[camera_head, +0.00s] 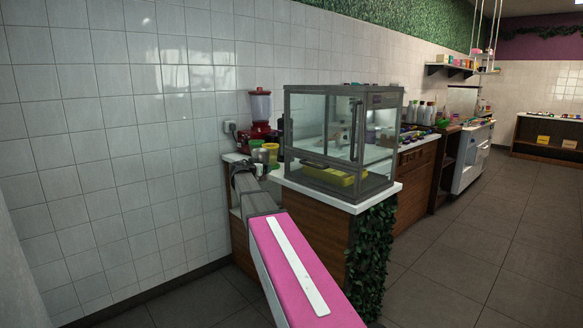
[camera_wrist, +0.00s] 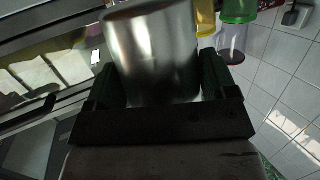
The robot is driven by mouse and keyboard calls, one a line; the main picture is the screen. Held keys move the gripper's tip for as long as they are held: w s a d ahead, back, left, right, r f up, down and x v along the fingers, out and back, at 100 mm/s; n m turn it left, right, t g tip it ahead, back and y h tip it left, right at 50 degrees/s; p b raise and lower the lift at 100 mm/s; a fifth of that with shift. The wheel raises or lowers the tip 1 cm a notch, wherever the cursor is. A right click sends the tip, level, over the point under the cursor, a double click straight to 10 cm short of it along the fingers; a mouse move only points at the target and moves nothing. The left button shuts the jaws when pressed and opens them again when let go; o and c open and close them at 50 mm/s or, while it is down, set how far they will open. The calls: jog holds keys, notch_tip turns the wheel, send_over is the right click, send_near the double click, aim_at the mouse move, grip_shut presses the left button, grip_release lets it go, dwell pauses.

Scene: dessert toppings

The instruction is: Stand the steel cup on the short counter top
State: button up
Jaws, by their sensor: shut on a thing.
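The steel cup (camera_wrist: 150,50) is a shiny metal cylinder and fills the upper middle of the wrist view. My gripper (camera_wrist: 160,82) is shut on it, with one dark finger on each side. In the head view, my gripper (camera_head: 256,167) is at the far end of my arm, by the left part of the white counter top (camera_head: 234,157). The cup (camera_head: 261,156) looks small and grey there. I cannot tell whether its base touches the counter.
A glass display case (camera_head: 340,140) takes up the counter's right part. A red blender (camera_head: 261,110) stands behind the cup near the tiled wall. A yellow cup (camera_wrist: 205,20) and a green cup (camera_wrist: 237,10) are close to the steel cup. Free room on the counter looks narrow.

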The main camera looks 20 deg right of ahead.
jog(key=x, duration=0.4)
jog(key=r+x, duration=0.1)
jog(key=x, duration=0.4)
jog(key=r+x, duration=0.1)
jog(key=x, duration=0.4)
jog(key=shift+d+r, duration=0.2)
jog(key=shift+d, duration=0.15)
jog(key=x, duration=0.4)
jog(key=shift+w+d, duration=0.1)
jog(key=shift+d, duration=0.05)
jog(key=shift+f, duration=0.45)
jog(key=shift+f, duration=0.1)
jog(key=o, duration=0.8)
jog(key=shift+o, duration=0.2)
